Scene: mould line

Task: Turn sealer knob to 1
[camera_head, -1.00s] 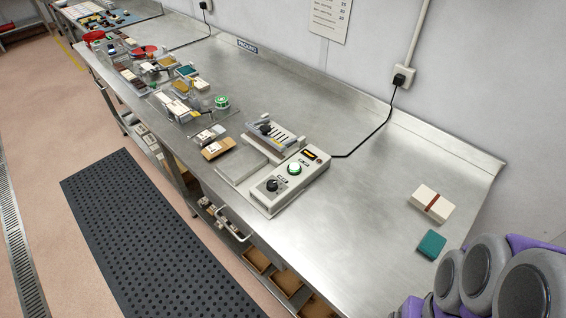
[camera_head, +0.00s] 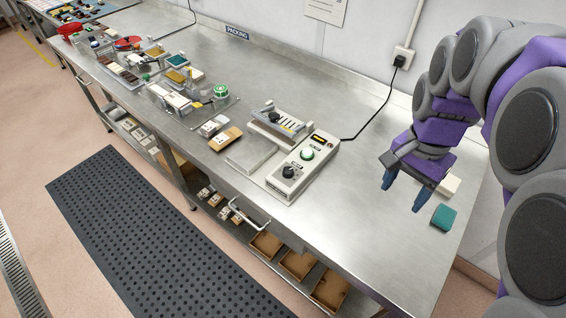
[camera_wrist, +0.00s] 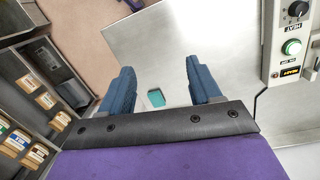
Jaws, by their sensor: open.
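The sealer's control box (camera_head: 318,152) is pale grey and sits on the steel bench, with a black knob (camera_head: 289,171) near its front end, a green button (camera_head: 307,153) and a lit amber display. The knob's setting is too small to read. In the wrist view the same knob (camera_wrist: 298,9) is at the top right corner, beside the green button (camera_wrist: 292,47). My gripper (camera_head: 402,192) is open and empty above the bench, to the right of the control box and apart from it. Its blue fingers (camera_wrist: 158,88) are spread in the wrist view.
A teal block (camera_head: 444,217) lies on the bench beyond my fingers, next to a cream box (camera_head: 450,184) partly hidden by my gripper. A power cord (camera_head: 372,128) runs from the box to the wall socket. Bench between box and gripper is clear.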

